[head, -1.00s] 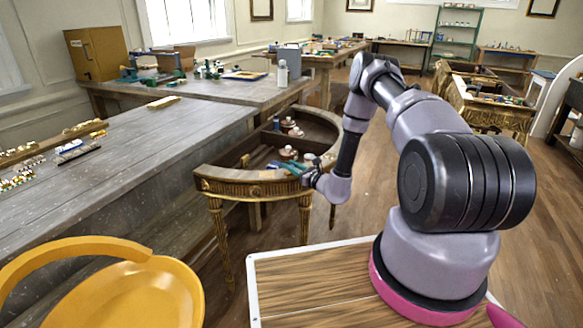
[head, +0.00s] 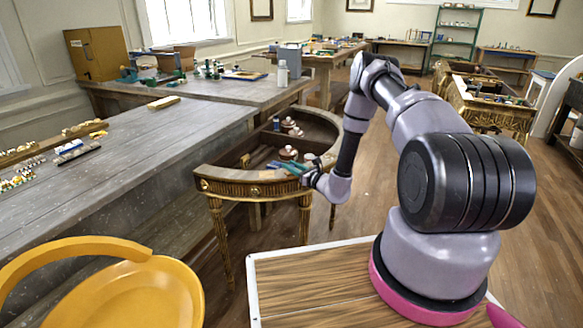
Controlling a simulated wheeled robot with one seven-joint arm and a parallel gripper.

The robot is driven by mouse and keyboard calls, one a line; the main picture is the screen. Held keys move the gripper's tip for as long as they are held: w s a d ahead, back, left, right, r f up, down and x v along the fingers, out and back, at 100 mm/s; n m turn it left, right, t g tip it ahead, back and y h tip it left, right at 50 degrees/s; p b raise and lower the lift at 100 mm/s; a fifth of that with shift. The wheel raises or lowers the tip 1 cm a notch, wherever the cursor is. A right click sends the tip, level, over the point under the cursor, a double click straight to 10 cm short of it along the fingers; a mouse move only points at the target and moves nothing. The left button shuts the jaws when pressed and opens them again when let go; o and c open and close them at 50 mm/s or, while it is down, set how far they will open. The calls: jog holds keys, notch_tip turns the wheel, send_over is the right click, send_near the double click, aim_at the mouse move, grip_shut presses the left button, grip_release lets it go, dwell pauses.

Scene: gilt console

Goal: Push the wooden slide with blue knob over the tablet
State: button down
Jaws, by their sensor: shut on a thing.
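The gilt console (head: 240,188) is a curved wooden frame with an open top and gilt legs. My gripper (head: 303,172) is at its front right rim, with the arm coming down from the right. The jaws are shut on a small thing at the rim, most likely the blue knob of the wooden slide. Blue-green pieces (head: 284,166) show just left of the jaws, inside the rim. The slide and the tablet are too small and too covered by my gripper to tell apart.
Small brown-and-white pots (head: 288,153) and a blue bottle (head: 276,123) stand in the console. A long grey workbench (head: 120,165) runs along its left. A yellow chair (head: 130,292) is at front left. Wooden floor is open behind my arm.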

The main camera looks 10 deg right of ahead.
jog(key=d, duration=0.2)
jog(key=w+d, duration=0.1)
jog(key=d, duration=0.1)
jog(key=w+d, duration=0.1)
jog(key=d, duration=0.1)
jog(key=shift+w+d, duration=0.1)
jog(key=shift+d, duration=0.05)
jog(key=c, duration=0.6)
grip_release()
jog(key=shift+d, duration=0.1)
jog(key=v, duration=1)
jog(key=shift+s+d, duration=0.2)
jog(key=shift+s, duration=0.1)
